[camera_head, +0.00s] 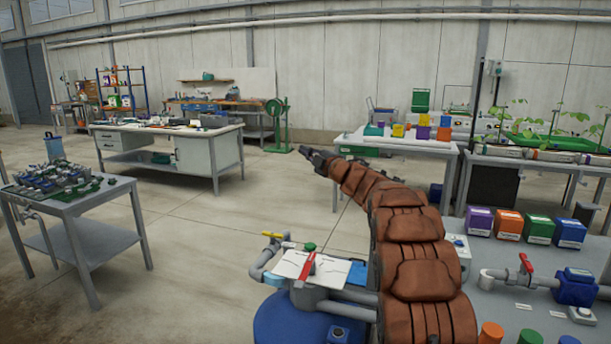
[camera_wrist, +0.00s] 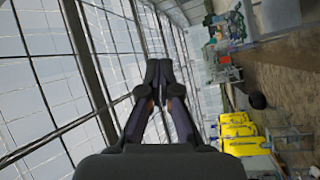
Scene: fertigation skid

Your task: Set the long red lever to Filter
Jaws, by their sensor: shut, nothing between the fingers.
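A long red lever (camera_head: 306,266) sits on the valve head on top of a blue tank (camera_head: 290,325), at the bottom middle of the head view. It lies slanted between white label plates (camera_head: 288,263) whose writing is too small to read. My gripper (camera_head: 305,150) is stretched out far beyond and above the lever, apart from it, in open air. The wrist view shows its two fingers (camera_wrist: 158,68) with the tips together and nothing between them. The lever is not in the wrist view.
A smaller red-handled valve (camera_head: 526,264) stands on the bench at right, near several coloured boxes (camera_head: 509,225). A yellow handle (camera_head: 275,235) and a green knob (camera_head: 310,246) are close to the lever. My brown-covered arm passes just right of the tank.

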